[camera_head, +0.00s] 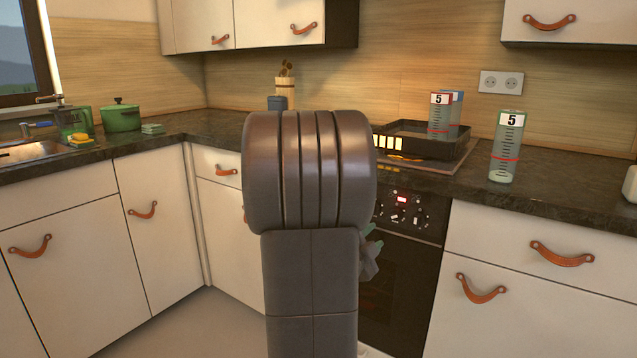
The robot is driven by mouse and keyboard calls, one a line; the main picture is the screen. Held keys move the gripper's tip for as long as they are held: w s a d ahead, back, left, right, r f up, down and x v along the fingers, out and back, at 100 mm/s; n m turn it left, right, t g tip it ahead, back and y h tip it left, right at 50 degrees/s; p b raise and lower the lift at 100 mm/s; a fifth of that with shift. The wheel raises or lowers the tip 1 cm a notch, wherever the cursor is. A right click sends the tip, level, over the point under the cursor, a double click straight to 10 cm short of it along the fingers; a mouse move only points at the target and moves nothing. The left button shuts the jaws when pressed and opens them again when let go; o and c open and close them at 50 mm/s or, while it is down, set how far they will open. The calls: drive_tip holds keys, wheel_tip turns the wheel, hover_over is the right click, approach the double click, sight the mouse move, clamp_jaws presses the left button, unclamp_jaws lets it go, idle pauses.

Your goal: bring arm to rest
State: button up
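My arm (308,210) stands upright in the middle of the head view, its thick rounded joint on top, in front of the counter and oven. Only a small part of my gripper (371,252) shows, poking out to the right of the arm in front of the oven. The rest is hidden behind the arm. I cannot tell whether its fingers are open or shut, or whether they hold anything.
On the dark counter (560,193), a measuring cylinder (506,148) stands right of a black tray (405,140) on the hob. Cylinders (440,117) stand at the tray. A green pot (121,117) and sink (35,150) are left. Cabinets with leather pulls (561,254) flank the oven (398,285).

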sight(392, 216)
drive_tip(key=b+x, duration=0.1)
drive_tip(key=x, duration=1.1)
drive_tip(key=shift+r, duration=0.2)
drive_tip(key=shift+s+a+r+n+p, duration=0.1)
drive_tip(key=shift+s+n+p, duration=0.05)
drive_tip(key=shift+n+p, duration=0.8)
drive_tip(key=n+p, duration=0.3)
drive_tip(key=n, duration=0.1)
drive_tip(key=shift+p, duration=0.35)
drive_tip(key=n+p, duration=0.6)
drive_tip(key=p, duration=0.1)
drive_tip(key=shift+a, duration=0.1)
drive_tip(key=v, duration=0.7)
drive_tip(key=shift+s+a+f, duration=0.2)
drive_tip(key=shift+s+a, duration=0.05)
